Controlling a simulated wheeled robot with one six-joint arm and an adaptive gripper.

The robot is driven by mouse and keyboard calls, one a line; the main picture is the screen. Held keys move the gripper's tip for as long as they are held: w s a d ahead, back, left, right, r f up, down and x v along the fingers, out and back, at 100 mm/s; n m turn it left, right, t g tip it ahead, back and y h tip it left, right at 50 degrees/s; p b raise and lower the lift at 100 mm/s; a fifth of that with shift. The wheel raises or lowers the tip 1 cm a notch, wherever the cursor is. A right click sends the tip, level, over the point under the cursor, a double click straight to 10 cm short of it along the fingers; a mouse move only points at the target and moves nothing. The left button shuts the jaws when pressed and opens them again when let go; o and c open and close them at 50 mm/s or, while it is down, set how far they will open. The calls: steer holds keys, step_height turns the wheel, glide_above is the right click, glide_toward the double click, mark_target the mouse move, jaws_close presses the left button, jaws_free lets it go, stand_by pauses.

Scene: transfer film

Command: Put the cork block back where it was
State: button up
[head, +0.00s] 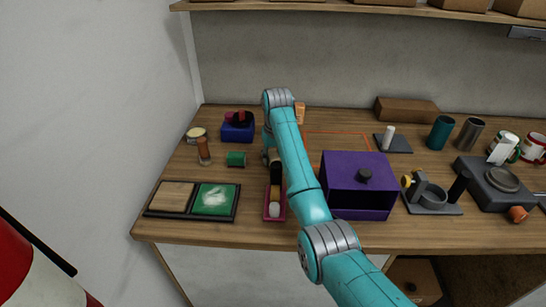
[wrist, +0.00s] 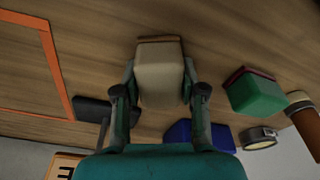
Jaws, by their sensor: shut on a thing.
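My gripper (wrist: 159,88) is shut on a pale beige block, the cork block (wrist: 160,78). In the wrist view its fingers press on the block's two sides, with bare wood tabletop around it. A brownish edge shows at the block's far end; I cannot tell what it belongs to. In the head view my arm and wrist cover most of the gripper and block, at the middle of the table. An orange outlined rectangle (head: 338,134) lies on the tabletop to the right, partly behind my arm; its edge also shows in the wrist view (wrist: 52,62).
A crimson tray (head: 266,214) stands in front of my gripper. A green container (head: 236,159) and blue box (head: 237,132) are to its left. A purple box (head: 344,172) stands right of my arm. A two-part black tray (head: 190,214) lies front left.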

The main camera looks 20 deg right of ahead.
steer(key=o, duration=1.2)
steer(key=shift+f, duration=0.1)
